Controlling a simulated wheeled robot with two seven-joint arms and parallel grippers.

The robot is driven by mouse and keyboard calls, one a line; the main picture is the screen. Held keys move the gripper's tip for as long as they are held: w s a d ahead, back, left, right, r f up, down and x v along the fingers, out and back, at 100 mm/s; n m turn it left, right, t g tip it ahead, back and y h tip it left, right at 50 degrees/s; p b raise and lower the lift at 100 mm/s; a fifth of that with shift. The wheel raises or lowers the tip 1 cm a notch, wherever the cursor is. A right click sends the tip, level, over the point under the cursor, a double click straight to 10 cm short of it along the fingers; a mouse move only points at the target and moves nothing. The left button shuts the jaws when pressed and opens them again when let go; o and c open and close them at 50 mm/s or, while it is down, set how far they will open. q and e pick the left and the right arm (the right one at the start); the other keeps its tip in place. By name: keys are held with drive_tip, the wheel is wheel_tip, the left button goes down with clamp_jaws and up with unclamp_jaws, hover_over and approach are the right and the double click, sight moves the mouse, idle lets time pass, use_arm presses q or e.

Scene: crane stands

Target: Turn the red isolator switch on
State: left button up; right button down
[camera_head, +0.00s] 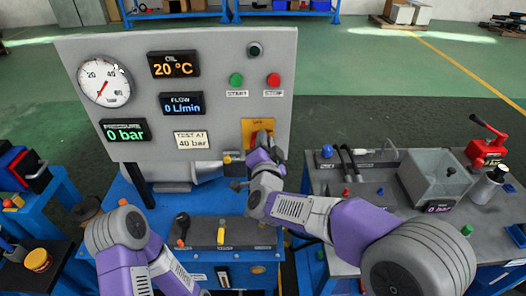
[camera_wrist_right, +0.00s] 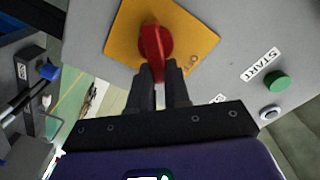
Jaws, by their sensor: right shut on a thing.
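The red isolator switch (camera_wrist_right: 152,42) is a red rotary knob on a yellow plate (camera_wrist_right: 122,34) in the right wrist view. The yellow plate also shows in the head view (camera_head: 248,126), at the lower right of the grey panel, where my gripper hides most of the knob. My right gripper (camera_wrist_right: 160,70) is at the knob, its two dark fingers on either side of the knob's lower end, shut on it. Lettering that seems to read OFF is on the plate beside the knob. My left arm shows at lower left in the head view, but its gripper is out of view.
The grey panel (camera_head: 225,60) bears a dial gauge (camera_head: 104,82), several displays, a green START button (camera_head: 236,80) and a red STOP button (camera_head: 273,80). A blue bench with levers stands below. At right, a grey bench holds a clear tank (camera_head: 435,178) and a red-handled device (camera_head: 487,148).

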drive_tip(key=shift+d+f+m+b, duration=0.1)
drive_tip(key=shift+f+m+b, duration=0.35)
drive_tip(key=shift+m, duration=0.95)
drive_tip(key=shift+d+f+m+b, duration=0.15)
drive_tip(key=shift+m+b, duration=0.45)
drive_tip(key=shift+m, duration=0.8)
drive_tip(key=shift+d+f+m+b, duration=0.1)
drive_tip(key=shift+f+m+b, duration=0.3)
drive_tip(key=shift+m, duration=1)
drive_tip(key=shift+r, duration=0.15)
drive_tip(key=c, duration=1.1)
unclamp_jaws()
drive_tip(key=s, duration=0.7)
drive_tip(key=shift+s+p, duration=0.3)
drive_tip(key=shift+p, duration=0.05)
